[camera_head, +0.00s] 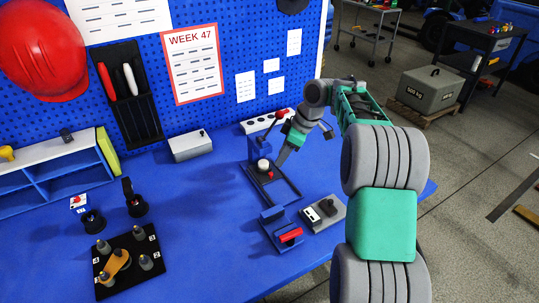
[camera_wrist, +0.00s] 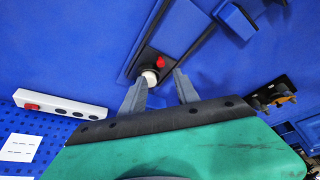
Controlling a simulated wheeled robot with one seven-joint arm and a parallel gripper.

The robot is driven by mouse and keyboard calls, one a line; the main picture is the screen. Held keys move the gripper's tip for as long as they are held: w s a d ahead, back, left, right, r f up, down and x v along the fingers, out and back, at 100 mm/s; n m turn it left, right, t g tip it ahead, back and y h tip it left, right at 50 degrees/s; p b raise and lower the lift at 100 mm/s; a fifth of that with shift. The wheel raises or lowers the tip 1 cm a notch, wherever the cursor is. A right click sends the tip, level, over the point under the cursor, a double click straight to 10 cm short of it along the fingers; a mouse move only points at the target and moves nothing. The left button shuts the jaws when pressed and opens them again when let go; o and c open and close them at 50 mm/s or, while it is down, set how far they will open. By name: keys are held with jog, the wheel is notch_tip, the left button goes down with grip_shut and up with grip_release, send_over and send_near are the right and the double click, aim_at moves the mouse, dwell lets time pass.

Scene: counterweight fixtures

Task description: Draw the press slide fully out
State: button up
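The press (camera_head: 258,150) is a blue upright on the blue bench with a long, dark-edged slide track (camera_head: 287,186) running toward the front. A dark slide plate with a red knob (camera_head: 270,174) and a white round piece (camera_head: 263,164) sits at the track's back end. In the wrist view the red knob (camera_wrist: 160,62) and white piece (camera_wrist: 150,77) lie between the fingers' line of sight. My gripper (camera_wrist: 160,76) is open, with its fingers apart and nothing visibly gripped. In the head view my gripper (camera_head: 279,163) is just right of the knob; contact cannot be told.
A white switch strip (camera_head: 262,122) lies behind the press. A black numbered board (camera_head: 130,262) is at the left. Bench between is clear.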

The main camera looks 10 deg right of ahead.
aim_at(271, 173)
jog(key=x, duration=0.7)
jog(key=shift+a+f, duration=0.15)
jog(key=shift+f, duration=0.15)
jog(key=shift+b, duration=0.3)
grip_shut()
dwell(0.7)
